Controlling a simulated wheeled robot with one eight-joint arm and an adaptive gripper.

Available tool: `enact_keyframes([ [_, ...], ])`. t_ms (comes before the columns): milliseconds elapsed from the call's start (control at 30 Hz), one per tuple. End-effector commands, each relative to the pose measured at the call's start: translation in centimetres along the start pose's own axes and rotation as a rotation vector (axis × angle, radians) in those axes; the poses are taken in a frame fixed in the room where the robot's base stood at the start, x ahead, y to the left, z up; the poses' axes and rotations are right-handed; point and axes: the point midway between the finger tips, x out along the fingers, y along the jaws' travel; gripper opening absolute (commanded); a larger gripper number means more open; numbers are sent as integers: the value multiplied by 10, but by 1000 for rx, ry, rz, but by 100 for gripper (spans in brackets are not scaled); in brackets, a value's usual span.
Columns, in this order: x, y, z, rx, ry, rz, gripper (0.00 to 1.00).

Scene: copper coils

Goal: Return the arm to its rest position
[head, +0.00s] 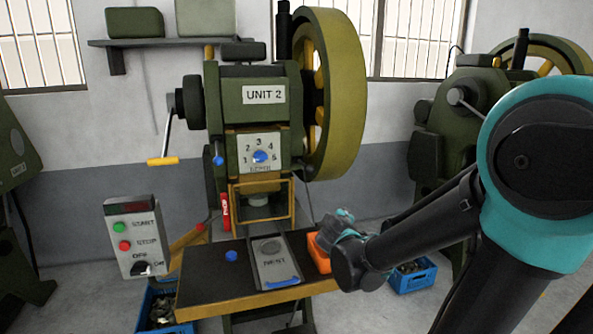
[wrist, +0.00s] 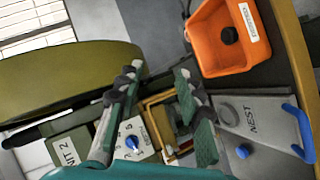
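My arm reaches in from the right of the head view. My gripper (head: 338,222) is small there, in front of the press marked UNIT 2 (head: 264,95) and partly covering the orange bin (head: 317,252). In the wrist view my gripper (wrist: 158,78) shows two dark fingers spread apart with nothing between them. The orange bin also shows in the wrist view (wrist: 213,62), with a dark round piece (wrist: 228,35) inside, apart from the fingers. The nest plate (head: 283,272) lies on the press table, its round seat without a visible coil.
The press table (head: 215,289) has a blue knob (head: 231,256). A control box (head: 133,236) with START and STOP buttons stands at left. Blue crates sit on the floor at left (head: 150,305) and right (head: 424,276). A large flywheel (head: 337,95) rises beside the press. A second press stands behind my arm.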

Motion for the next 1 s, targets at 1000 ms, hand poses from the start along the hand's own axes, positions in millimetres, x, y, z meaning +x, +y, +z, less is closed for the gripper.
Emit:
enact_keyframes([
  [1000, -127, -165, 182, 925, -619, -600, 36],
])
